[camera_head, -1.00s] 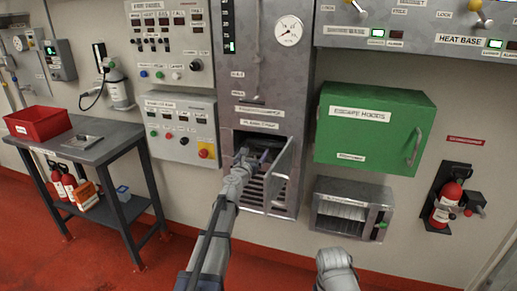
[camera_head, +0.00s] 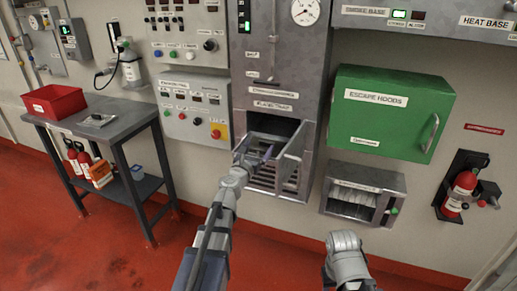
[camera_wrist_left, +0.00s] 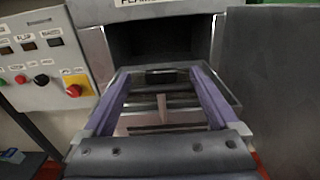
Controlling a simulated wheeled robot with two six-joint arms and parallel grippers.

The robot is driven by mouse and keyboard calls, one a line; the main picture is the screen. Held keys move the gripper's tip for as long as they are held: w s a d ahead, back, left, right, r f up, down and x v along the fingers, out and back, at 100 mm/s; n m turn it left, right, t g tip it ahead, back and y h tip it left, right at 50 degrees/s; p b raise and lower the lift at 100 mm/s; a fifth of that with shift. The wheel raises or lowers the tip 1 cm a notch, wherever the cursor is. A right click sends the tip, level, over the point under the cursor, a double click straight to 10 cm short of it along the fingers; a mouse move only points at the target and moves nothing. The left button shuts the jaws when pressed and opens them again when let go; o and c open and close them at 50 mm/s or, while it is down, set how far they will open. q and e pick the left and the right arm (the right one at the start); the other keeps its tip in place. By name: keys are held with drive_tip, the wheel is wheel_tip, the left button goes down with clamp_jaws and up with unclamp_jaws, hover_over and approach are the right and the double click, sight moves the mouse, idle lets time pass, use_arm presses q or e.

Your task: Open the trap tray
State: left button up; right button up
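The trap tray (camera_head: 283,151) sits at the dark opening under the flame trap label and appears to stick out of the grey cabinet. Its right side stands up as a grey panel. In the left wrist view the tray (camera_wrist_left: 165,117) lies between and beyond my fingers, in front of the dark opening. My left gripper (camera_head: 262,153) is at the tray's front left. In the wrist view the left gripper (camera_wrist_left: 160,85) has its two purple fingers spread wide apart. Whether they touch the tray is unclear. My right arm shows at the bottom; its gripper does not.
A green escape hoods box (camera_head: 390,112) and a grey wall unit (camera_head: 362,194) are right of the cabinet. A control panel (camera_head: 195,108) with a red knob is at its left. A table (camera_head: 115,125) with a red bin (camera_head: 54,102) stands farther left. The red floor before the cabinet is clear.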

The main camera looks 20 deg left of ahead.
use_arm(q)
drive_tip(key=shift+o, duration=0.2)
drive_tip(key=shift+s, duration=0.1)
drive_tip(key=s, duration=0.7)
drive_tip(key=shift+s+a, duration=0.15)
drive_tip(key=shift+s, duration=0.15)
